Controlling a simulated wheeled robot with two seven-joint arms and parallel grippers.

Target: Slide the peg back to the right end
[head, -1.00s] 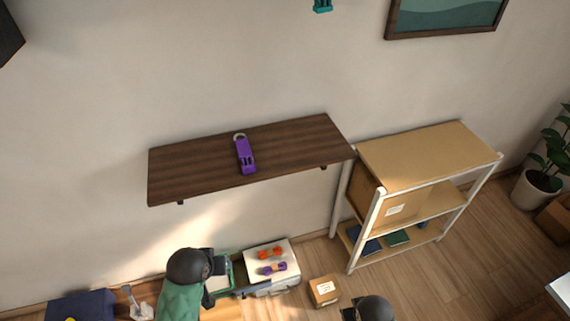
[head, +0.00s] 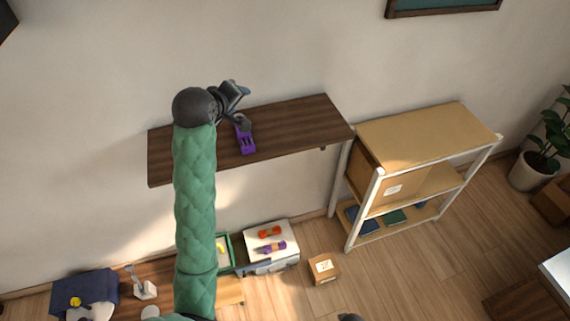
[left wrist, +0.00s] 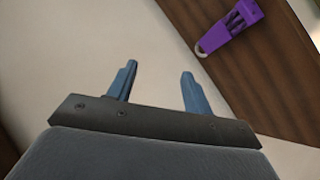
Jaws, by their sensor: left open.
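A purple clip-like object (head: 246,141) with slots in its body lies on the dark wooden wall shelf (head: 300,123). In the left wrist view the purple object (left wrist: 230,22) shows a pale ring at one end. I cannot tell which part, if any, is the peg. My left gripper (head: 238,92) is over the shelf near the ring end and hides part of it in the head view. In the left wrist view my left gripper (left wrist: 156,80) is open, with nothing between its fingers; the purple object lies apart from them, to the upper right.
A shelving unit (head: 420,140) with a cardboard box (head: 385,185) stands right of the wall shelf. Below are a white box (head: 270,245) bearing orange and purple items, and a small carton (head: 323,267). The shelf's right half is bare.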

